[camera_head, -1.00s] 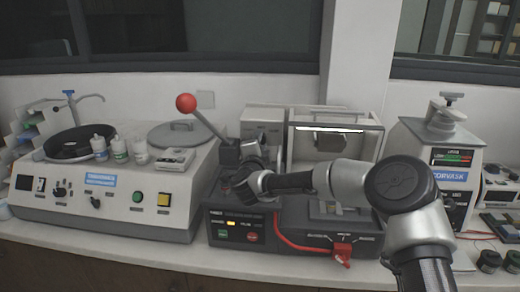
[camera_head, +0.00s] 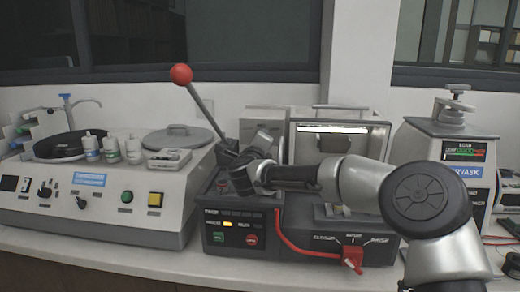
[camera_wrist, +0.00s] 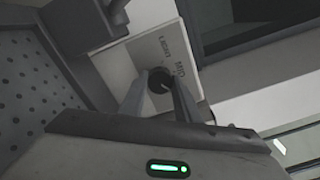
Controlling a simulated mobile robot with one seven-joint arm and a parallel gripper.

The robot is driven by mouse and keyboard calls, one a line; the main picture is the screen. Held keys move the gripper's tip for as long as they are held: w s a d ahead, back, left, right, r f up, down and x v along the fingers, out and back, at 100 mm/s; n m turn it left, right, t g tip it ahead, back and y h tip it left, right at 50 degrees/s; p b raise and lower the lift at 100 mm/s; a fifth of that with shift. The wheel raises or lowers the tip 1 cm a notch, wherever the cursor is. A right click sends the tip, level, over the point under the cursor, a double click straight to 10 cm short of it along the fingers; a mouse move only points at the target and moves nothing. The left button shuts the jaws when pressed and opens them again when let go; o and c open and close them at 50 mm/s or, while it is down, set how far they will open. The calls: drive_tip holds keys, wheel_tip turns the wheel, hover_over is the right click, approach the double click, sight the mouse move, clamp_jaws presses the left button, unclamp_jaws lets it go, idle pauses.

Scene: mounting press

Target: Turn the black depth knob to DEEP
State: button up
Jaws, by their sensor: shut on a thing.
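The black depth knob (camera_wrist: 159,82) shows in the wrist view on a pale plate (camera_wrist: 155,45) marked MID. A second word beside it is too small to read surely. My gripper (camera_wrist: 162,88) is shut on the knob, one finger on each side. A pale line shows on the knob's face. In the head view my gripper (camera_head: 241,177) is at the left of the black press unit, below the lever; the knob cannot be made out there.
A lever with a red ball (camera_head: 181,74) rises close by my gripper. The black unit (camera_head: 238,228) has lit indicators and buttons. A red switch (camera_head: 352,256) is at its right. A glass-fronted cabinet (camera_head: 340,108) stands behind my arm; a white console (camera_head: 100,215) is left.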

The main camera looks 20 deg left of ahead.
drive_tip(key=shift+m+b, duration=0.3)
drive_tip(key=shift+m, duration=0.1)
drive_tip(key=o, duration=1)
drive_tip(key=shift+o, duration=0.2)
drive_tip(key=v, duration=1.7)
drive_tip(key=shift+s, duration=0.2)
